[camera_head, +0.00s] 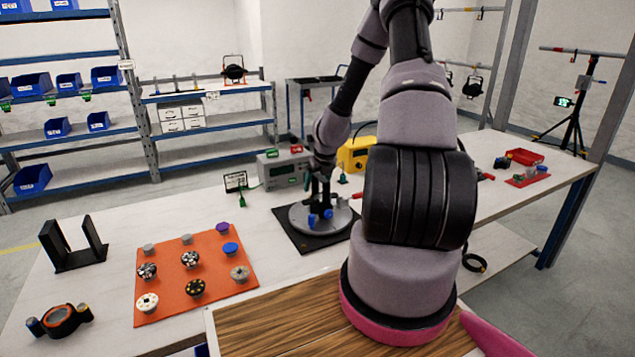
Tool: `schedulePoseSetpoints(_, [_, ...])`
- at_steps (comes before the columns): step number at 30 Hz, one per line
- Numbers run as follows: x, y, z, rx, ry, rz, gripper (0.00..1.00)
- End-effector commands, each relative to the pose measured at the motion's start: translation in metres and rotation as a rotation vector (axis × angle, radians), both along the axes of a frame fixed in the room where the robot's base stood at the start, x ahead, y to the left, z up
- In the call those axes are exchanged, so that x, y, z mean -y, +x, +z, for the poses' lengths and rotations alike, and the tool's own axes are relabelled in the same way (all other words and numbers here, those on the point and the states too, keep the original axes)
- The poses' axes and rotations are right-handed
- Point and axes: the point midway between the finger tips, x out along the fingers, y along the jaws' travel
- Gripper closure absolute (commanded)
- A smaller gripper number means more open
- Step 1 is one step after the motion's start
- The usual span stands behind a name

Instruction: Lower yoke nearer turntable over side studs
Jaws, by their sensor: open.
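The turntable (299,222) is a round grey disc on a black square mat in the middle of the bench. My gripper (320,208) points down over it and is open. A black U-shaped yoke (72,258) stands upright at the bench's left end, arms up, away from my gripper. No second yoke can be made out by the turntable. A dark ring-shaped body (62,320) with an orange inside and side knobs lies at the front left; I cannot tell whether these are the studs.
An orange mat (210,262) with several round parts lies left of the turntable. A grey instrument box (283,166) and a yellow case (356,153) stand behind it. A red tray (524,157) is at the right. My arm hides the bench's middle right.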

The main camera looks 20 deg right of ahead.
Motion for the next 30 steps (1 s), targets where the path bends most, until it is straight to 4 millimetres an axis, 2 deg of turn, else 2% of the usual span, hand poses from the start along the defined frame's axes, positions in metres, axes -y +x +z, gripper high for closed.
schedulePoseSetpoints(5, [0.0, -0.004, 0.013, 0.001, -0.003, 0.002, 0.23])
schedulePoseSetpoints(12, [0.0, -0.019, 0.052, 0.004, -0.005, 0.002, 0.23])
schedulePoseSetpoints(21, [0.0, -0.031, 0.079, 0.003, -0.003, 0.004, 0.23])
schedulePoseSetpoints(30, [0.001, -0.04, 0.097, 0.001, -0.002, 0.002, 0.23])
